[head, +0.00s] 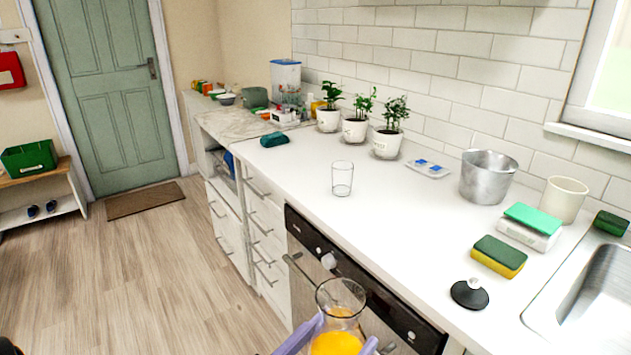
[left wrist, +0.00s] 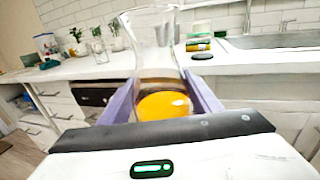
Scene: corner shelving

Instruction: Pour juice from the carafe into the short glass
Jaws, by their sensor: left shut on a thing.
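The glass carafe (head: 341,300) holds orange juice and is at the bottom of the head view, in front of the dishwasher. My left gripper (head: 340,335) is shut on it, with a purple finger on each side. In the left wrist view the carafe (left wrist: 152,60) stands roughly upright between the fingers (left wrist: 155,95), with juice low in it. The short glass (head: 342,178) is clear, looks empty and stands upright on the white counter, farther back than the carafe and apart from it. It also seems to show in the left wrist view (left wrist: 99,52). My right gripper is not in view.
The counter (head: 300,180) is clear around the glass. Three potted plants (head: 388,135) stand behind it along the tiled wall. A black lid (head: 469,294), a sponge (head: 499,256), a metal pot (head: 487,178), a cream cup (head: 563,199) and the sink (head: 600,300) are on the right.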

